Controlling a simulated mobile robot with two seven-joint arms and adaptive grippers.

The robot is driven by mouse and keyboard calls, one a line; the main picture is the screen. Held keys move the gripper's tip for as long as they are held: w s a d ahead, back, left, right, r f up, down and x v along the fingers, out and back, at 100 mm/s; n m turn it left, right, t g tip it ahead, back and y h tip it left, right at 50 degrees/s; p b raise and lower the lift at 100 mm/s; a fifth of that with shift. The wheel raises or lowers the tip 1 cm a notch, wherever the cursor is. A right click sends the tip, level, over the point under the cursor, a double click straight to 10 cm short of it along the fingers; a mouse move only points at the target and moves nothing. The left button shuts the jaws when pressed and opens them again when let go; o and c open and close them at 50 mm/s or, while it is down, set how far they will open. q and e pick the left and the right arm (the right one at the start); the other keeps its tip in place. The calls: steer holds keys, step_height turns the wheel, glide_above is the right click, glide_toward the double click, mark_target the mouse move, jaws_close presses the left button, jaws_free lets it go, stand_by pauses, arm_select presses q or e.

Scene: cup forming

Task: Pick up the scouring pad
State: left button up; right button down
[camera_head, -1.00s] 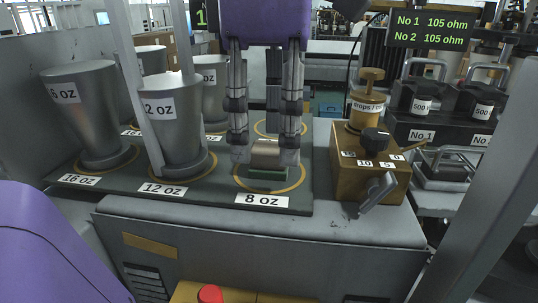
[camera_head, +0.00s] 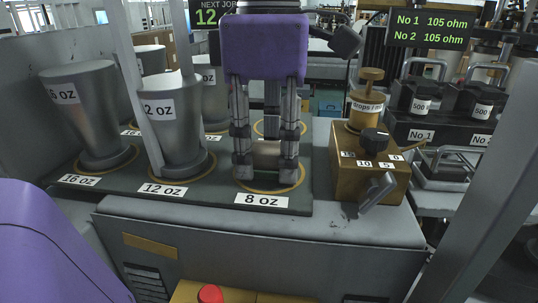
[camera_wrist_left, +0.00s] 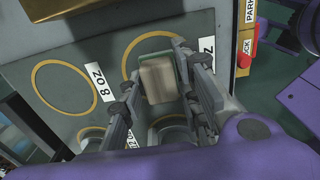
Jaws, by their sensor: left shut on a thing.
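The scouring pad (camera_head: 266,154) is a tan block between the fingers of my left gripper (camera_head: 266,180), over the 8 oz place of the dark green board. In the left wrist view the pad (camera_wrist_left: 158,80) shows a tan face with a thin green edge, inside a yellow ring. My left gripper (camera_wrist_left: 155,72) is shut on it, one finger along each side. The fingertips are low, close to the board; whether the pad touches the board cannot be told. The fingers hide the sides of the pad. My right gripper is not in view.
Large grey cup forms stand at left, the 12 oz form (camera_head: 175,118) closest to my gripper. The brass dropper box (camera_head: 368,165) with its lever is just right of the board (camera_head: 222,196). A red button (camera_head: 210,294) is at the front. An upright grey post (camera_head: 478,190) stands at right.

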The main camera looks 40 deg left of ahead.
mark_target(269, 146)
arm_select(q)
steer(key=shift+r, duration=0.15)
step_height(269, 146, up, 18)
steer(key=shift+p, duration=0.35)
steer(key=o, duration=0.5)
steer(key=c, duration=0.4)
steer(key=shift+o, duration=0.2)
steer(key=shift+f, duration=0.2)
